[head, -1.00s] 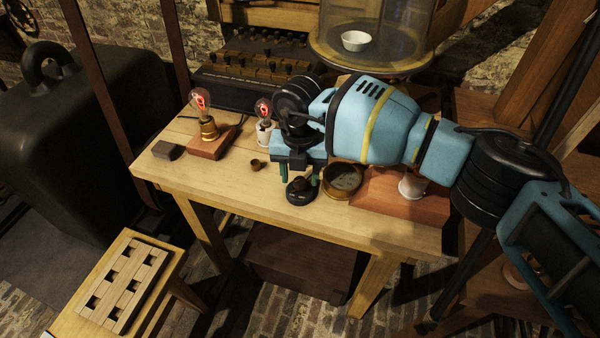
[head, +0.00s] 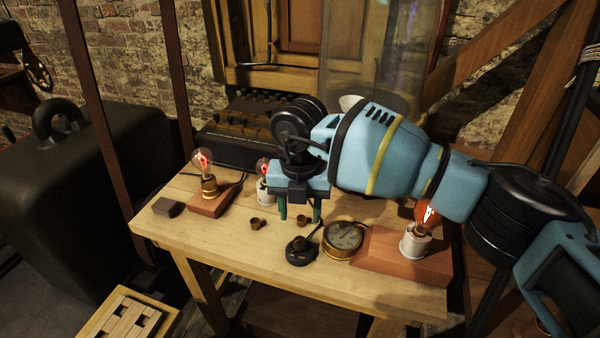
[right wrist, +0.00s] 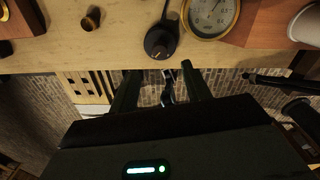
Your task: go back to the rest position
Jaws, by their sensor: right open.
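My right gripper (head: 300,213) is open, its two green fingers pointing down above the wooden table (head: 200,238). Nothing shows between the fingers in the right wrist view (right wrist: 160,85). A black round device with a knob (head: 300,252) lies on the table in front of the gripper and also shows in the right wrist view (right wrist: 160,42). A brass-rimmed gauge (head: 343,236) sits just right of it. My left gripper is not in view.
A lit bulb (head: 204,165) stands on a wooden block at left, another (head: 427,214) on a red-brown base (head: 400,258) at right. A white socket (head: 265,190) is partly hidden by my gripper. A slotted rack (head: 128,318) is at lower left.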

